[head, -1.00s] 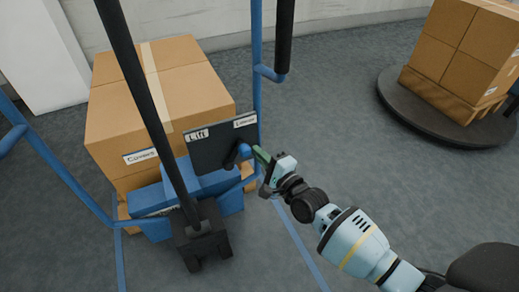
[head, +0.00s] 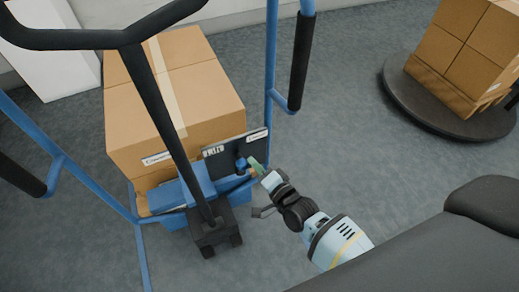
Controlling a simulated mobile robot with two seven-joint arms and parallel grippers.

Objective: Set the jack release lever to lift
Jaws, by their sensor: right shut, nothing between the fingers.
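The black lever plate (head: 232,150) of the pallet jack carries a white label at its left end (head: 213,151) and another at its right end (head: 257,135). The print on both is too small to read now. A blue lever (head: 241,164) with a green part (head: 256,165) stands at the plate's lower right. My right gripper (head: 262,172) is shut, right beside the green part; whether they touch I cannot tell. My left gripper is not in view.
Brown boxes (head: 180,100) stand on the jack behind the plate. The black jack handle (head: 165,90) and blue frame posts (head: 271,60) rise around it. A round dark turntable (head: 420,104) with boxes (head: 465,50) is at the upper right. Grey floor between is clear.

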